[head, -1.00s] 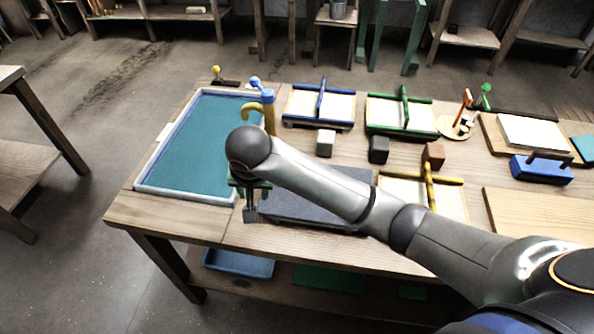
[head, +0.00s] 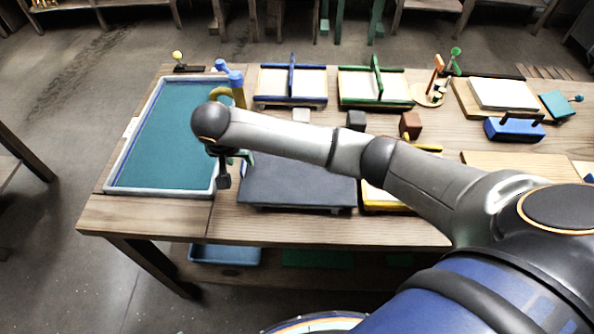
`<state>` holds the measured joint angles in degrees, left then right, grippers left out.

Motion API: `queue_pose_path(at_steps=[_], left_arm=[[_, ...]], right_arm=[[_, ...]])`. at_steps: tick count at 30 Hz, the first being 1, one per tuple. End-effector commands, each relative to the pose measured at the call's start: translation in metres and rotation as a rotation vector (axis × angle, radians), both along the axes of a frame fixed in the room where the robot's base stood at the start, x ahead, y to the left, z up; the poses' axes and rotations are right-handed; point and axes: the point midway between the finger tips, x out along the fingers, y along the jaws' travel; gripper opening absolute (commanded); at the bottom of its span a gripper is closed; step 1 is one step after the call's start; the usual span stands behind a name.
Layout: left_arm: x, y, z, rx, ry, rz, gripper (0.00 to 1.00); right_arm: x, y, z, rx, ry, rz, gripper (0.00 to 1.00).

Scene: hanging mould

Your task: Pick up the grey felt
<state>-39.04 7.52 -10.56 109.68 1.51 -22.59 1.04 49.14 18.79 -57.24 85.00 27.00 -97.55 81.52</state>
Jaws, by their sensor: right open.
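The grey felt looks to be the flat dark grey rectangular pad (head: 297,190) lying on the front part of the wooden table, though I cannot tell felt from a board under it. My right arm reaches across the table and hides the pad's back edge. My right gripper (head: 225,180) points down just left of the pad, between it and the teal tray, and is open. I see nothing held in it. My left gripper is out of view.
A pale-rimmed tray with a teal bed (head: 165,140) lies on the left. A blue-topped yellow hook (head: 230,80) stands behind my gripper. Blue (head: 291,84) and green (head: 375,88) framed moulds sit at the back. The table's front strip (head: 300,228) is clear.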

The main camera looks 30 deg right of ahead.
Motion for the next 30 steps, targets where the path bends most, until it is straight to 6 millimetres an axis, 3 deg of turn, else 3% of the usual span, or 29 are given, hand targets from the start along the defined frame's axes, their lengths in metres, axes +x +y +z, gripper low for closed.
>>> queue_pose_path(at_steps=[6,15,27,30], left_arm=[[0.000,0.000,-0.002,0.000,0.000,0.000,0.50],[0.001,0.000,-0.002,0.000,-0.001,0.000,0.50],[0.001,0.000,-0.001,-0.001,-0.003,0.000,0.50],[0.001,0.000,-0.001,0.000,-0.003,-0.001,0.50]], right_arm=[[0.010,-0.008,-0.027,-0.001,0.002,-0.001,0.45],[0.011,-0.008,-0.030,0.000,0.000,0.000,0.44],[0.011,-0.008,-0.030,0.000,0.000,0.000,0.00],[0.011,-0.008,-0.030,0.000,0.000,0.000,0.00]])
